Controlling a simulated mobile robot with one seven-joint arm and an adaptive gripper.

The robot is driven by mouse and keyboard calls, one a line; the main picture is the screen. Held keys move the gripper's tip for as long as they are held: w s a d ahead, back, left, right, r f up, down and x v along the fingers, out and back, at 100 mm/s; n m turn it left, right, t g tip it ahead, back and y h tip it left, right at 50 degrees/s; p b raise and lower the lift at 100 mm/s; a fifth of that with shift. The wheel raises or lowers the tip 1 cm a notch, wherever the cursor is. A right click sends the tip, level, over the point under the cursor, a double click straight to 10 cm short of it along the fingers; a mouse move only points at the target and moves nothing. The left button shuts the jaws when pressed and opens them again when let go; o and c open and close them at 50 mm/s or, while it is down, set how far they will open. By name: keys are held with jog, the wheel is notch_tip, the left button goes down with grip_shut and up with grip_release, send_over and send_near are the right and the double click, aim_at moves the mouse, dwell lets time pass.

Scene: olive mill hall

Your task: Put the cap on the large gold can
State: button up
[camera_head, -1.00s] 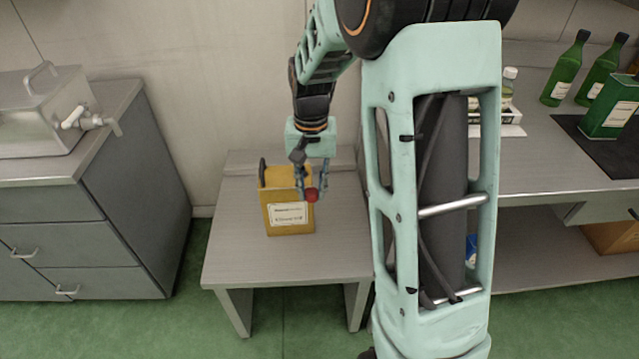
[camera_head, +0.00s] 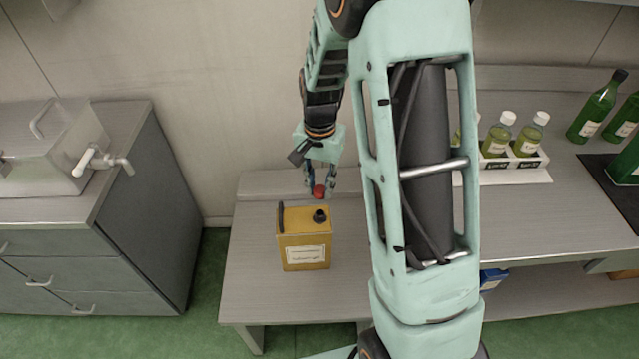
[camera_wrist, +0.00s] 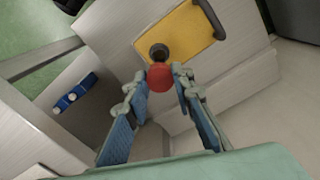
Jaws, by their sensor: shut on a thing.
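The large gold can (camera_head: 304,243) stands upright on a low grey table, with a dark handle at its left and a dark open spout (camera_head: 320,215) at its right on top. My gripper (camera_head: 319,188) is shut on the red cap (camera_head: 319,192) and holds it above and slightly behind the spout in the head view. In the wrist view the red cap (camera_wrist: 160,77) is between the fingertips of my gripper (camera_wrist: 160,80), beside the spout (camera_wrist: 159,52) in the picture. The gold can's top (camera_wrist: 185,35) shows there too. The height gap between cap and spout is hard to judge.
The low table (camera_head: 250,290) is otherwise clear around the can. A grey drawer cabinet (camera_head: 160,220) with a metal tank stands at left. At right a bench (camera_head: 520,210) holds small capped bottles in a rack (camera_head: 515,160) and green bottles (camera_head: 597,105).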

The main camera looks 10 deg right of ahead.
aim_at(320, 213)
jog(key=shift+s+f+b, duration=0.15)
jog(key=shift+f+b, duration=0.3)
jog(key=shift+f, duration=0.15)
jog(key=shift+f+b, duration=1.9)
jog(key=shift+f, duration=0.8)
jog(key=shift+f+b, duration=0.85)
jog(key=shift+f, duration=0.3)
dwell(0.8)
jog(key=o, duration=1)
jog(key=shift+c, duration=0.9)
